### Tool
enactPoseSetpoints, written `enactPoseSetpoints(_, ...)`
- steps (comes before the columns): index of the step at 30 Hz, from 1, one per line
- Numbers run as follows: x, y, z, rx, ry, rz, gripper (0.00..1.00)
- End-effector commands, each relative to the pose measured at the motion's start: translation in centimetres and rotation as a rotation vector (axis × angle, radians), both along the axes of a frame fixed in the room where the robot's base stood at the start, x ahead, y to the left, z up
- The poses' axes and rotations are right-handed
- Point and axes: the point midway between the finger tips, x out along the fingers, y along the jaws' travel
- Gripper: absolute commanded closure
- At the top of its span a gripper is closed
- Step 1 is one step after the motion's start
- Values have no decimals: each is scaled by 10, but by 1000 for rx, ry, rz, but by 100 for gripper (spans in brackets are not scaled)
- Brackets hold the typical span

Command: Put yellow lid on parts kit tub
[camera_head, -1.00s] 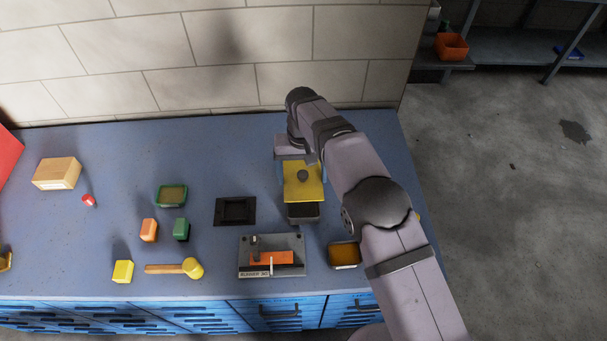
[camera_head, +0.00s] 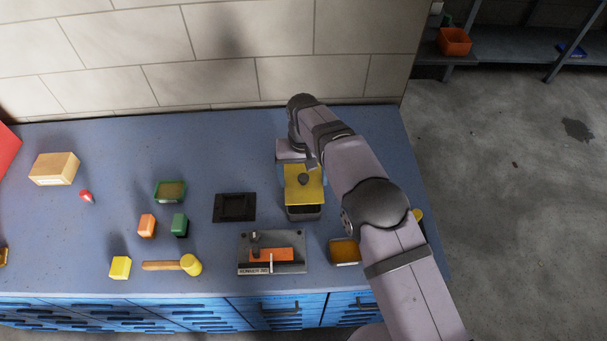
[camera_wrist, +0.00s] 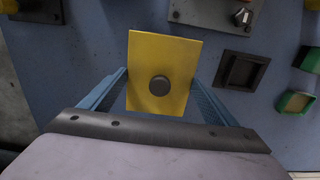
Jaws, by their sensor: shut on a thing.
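The yellow lid (camera_head: 304,188) is a flat rectangular plate with a dark round knob in its middle. My gripper (camera_wrist: 160,80) is shut on it, with one blue finger at each side edge, as the wrist view shows. The parts kit tub (camera_head: 305,213) is dark grey and stands on the bench under the lid. Only its near end shows in the head view; the lid covers the rest. The lid lies over the tub, close to its top. I cannot tell whether they touch. In the wrist view the lid hides the tub.
A grey fixture plate (camera_head: 272,253) and an amber-filled bin (camera_head: 345,252) stand in front of the tub. A black square tray (camera_head: 235,207) is to its left. Green and orange blocks, a green bin (camera_head: 170,191) and a yellow-headed mallet (camera_head: 190,265) lie farther left.

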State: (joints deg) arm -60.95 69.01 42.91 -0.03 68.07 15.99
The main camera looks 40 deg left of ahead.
Motion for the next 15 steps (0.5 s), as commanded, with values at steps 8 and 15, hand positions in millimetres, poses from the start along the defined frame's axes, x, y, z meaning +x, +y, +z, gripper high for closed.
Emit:
enactPoseSetpoints(8,0,0,-30,-1,1,0,49)
enactPoseSetpoints(15,0,0,-39,0,0,0,49)
